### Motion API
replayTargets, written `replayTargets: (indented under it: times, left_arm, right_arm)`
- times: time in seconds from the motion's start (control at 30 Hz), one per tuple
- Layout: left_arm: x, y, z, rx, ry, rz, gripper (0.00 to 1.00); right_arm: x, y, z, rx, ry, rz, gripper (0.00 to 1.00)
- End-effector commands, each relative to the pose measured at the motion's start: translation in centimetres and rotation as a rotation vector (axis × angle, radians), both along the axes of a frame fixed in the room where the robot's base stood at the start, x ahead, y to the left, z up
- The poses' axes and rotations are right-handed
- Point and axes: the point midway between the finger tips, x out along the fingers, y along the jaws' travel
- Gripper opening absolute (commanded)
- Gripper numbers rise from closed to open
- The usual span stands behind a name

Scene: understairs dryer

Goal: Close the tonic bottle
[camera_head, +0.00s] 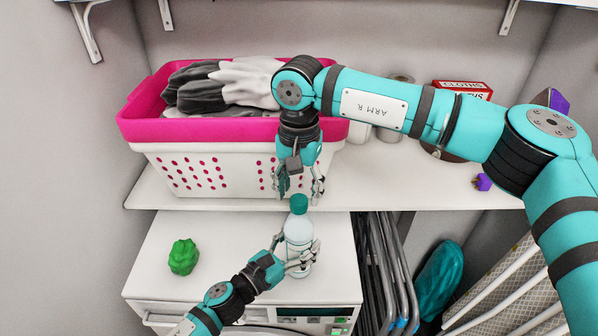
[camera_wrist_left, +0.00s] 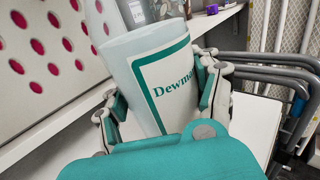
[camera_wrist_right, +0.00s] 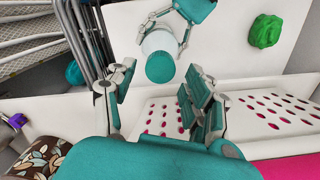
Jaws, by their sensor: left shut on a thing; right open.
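The tonic bottle (camera_head: 299,232) is pale and translucent, upright over the white dryer top, with a teal cap (camera_head: 299,203) at its mouth. I cannot tell whether the cap is seated tightly. My left gripper (camera_head: 301,258) is shut around the bottle's body. The left wrist view shows the label reading "Dewm..." on the bottle (camera_wrist_left: 150,75) between the fingers. My right gripper (camera_head: 300,193) points down just above the cap, open and empty. In the right wrist view the cap (camera_wrist_right: 160,67) shows between and beyond the open fingers, apart from them.
The white dryer top (camera_head: 225,235) holds a green crumpled object (camera_head: 183,256) at left. Behind, a shelf (camera_head: 400,185) carries a pink-and-white laundry basket (camera_head: 215,165) close behind my right gripper, plus a red box (camera_head: 462,88). Folded metal racks (camera_head: 385,265) stand right of the dryer.

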Motion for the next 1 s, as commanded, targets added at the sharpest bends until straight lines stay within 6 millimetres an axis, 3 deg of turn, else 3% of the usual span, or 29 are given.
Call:
replayTargets:
  times: [0.2, 0.57, 0.9, 1.0]
  left_arm:
    - [-0.1, 0.0, -0.2, 0.003, 0.003, 0.0, 0.0]
    - [-0.1, 0.0, -0.2, 0.003, 0.003, 0.0, 0.0]
    - [-0.1, 0.0, -0.2, 0.003, 0.003, 0.0, 0.0]
    - [-0.1, 0.0, -0.2, 0.003, 0.003, 0.0, 0.0]
  right_arm:
    - [0.0, 0.0, -2.3, 0.0, 0.001, -0.001, 0.53]
    - [0.0, 0.0, -2.7, 0.001, -0.001, -0.001, 0.53]
    - [0.0, 0.0, -2.6, 0.001, 0.0, -0.001, 0.08]
    - [0.0, 0.0, -2.6, 0.001, 0.0, -0.001, 0.0]
